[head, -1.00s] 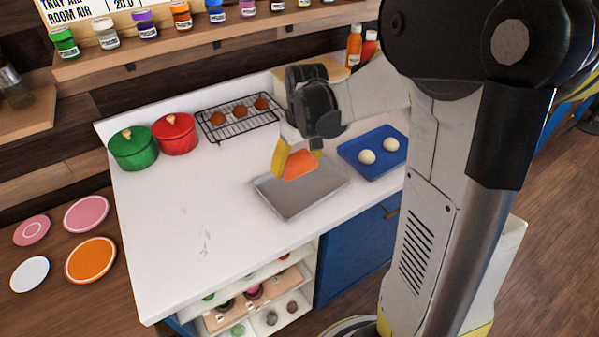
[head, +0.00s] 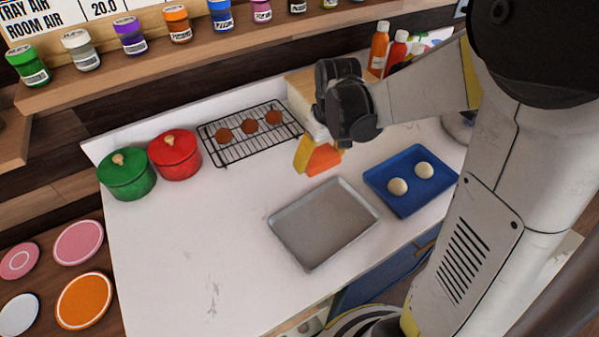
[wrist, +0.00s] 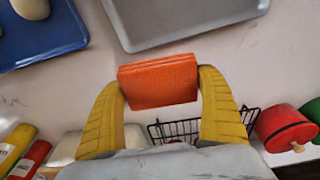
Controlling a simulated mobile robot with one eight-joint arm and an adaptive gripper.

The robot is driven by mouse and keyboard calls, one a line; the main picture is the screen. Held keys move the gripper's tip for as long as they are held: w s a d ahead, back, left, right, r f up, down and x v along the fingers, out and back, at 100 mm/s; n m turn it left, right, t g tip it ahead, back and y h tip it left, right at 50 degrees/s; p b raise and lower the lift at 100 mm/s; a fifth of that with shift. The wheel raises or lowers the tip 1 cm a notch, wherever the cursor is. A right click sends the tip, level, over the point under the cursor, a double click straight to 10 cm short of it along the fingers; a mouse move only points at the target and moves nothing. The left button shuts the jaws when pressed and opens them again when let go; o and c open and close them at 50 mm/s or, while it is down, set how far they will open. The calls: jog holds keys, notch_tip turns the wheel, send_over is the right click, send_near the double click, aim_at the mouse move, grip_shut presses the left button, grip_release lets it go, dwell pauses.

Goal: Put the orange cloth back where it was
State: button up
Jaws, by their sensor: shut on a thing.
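The orange cloth (head: 323,159) is a small folded block, held between the yellow fingers of my gripper (head: 312,157). In the wrist view the cloth (wrist: 160,82) is pinched from both sides by the fingertips. In the head view it appears over the counter behind the grey tray (head: 325,224), between the wire rack (head: 250,133) and the blue tray (head: 412,181). The grey tray is empty. I cannot tell whether the cloth touches the counter.
The rack holds several brown round items. The blue tray carries two pale dough balls (head: 398,186). A green pot (head: 127,175) and a red pot (head: 175,155) stand at the left. Sauce bottles (head: 379,48) stand at the back. The front left counter (head: 190,260) is clear.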

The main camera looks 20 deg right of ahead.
jog(key=b, duration=0.1)
send_over(297, 177)
jog(key=f, duration=0.3)
jog(key=shift+s+f, duration=0.25)
jog(key=shift+f, duration=0.05)
jog(key=shift+w+f+b, duration=0.1)
jog(key=shift+f+b, duration=0.9)
jog(key=shift+f, duration=0.95)
